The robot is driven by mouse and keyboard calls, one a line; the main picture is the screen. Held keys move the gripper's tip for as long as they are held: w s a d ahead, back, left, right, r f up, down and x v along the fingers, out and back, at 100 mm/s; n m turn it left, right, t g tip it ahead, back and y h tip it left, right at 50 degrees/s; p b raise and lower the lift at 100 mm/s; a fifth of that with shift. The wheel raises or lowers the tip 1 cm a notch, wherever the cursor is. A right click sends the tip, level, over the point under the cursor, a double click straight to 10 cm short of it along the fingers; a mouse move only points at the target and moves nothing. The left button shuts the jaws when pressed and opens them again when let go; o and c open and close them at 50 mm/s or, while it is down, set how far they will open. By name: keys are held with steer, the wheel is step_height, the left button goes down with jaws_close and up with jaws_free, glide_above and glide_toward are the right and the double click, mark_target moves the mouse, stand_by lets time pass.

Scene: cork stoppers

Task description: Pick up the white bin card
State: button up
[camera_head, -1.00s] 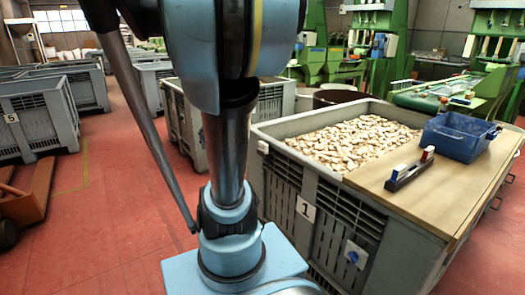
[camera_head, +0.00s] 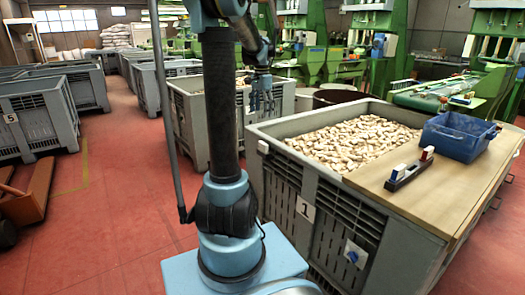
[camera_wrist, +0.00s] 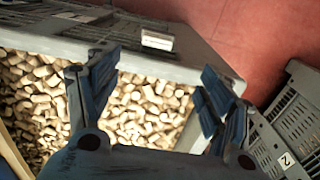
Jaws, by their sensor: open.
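In the head view a white card (camera_head: 355,253) with a blue round mark hangs on the front wall of the near cork bin (camera_head: 281,205), low and to the right of the white number 1 plate (camera_head: 305,209). In the wrist view a small white plate or card (camera_wrist: 157,40) sits at the wall of a cork-filled bin; I cannot tell whether it is the same card. My gripper (camera_head: 262,98) is open and empty, in the air behind and left of the near bin's corner. In the wrist view its fingers (camera_wrist: 155,98) are spread above corks, apart from the white piece.
A wooden board on the near bin (camera_head: 440,205) holds a blue crate (camera_head: 458,138) and a dark tool with red and blue ends (camera_head: 409,171). Other grey bins stand behind and left. A bin marked 2 (camera_wrist: 287,160) is at right in the wrist view.

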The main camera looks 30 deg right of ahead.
mark_target(263, 143)
step_height(263, 143, down, 12)
steer(key=shift+d+f, duration=0.1)
steer(key=shift+d, duration=0.05)
steer(key=shift+d+f, duration=0.15)
steer(key=shift+f, duration=1.15)
steer(key=shift+d+f, duration=0.15)
steer(key=shift+f, duration=1.15)
steer(key=c, duration=1)
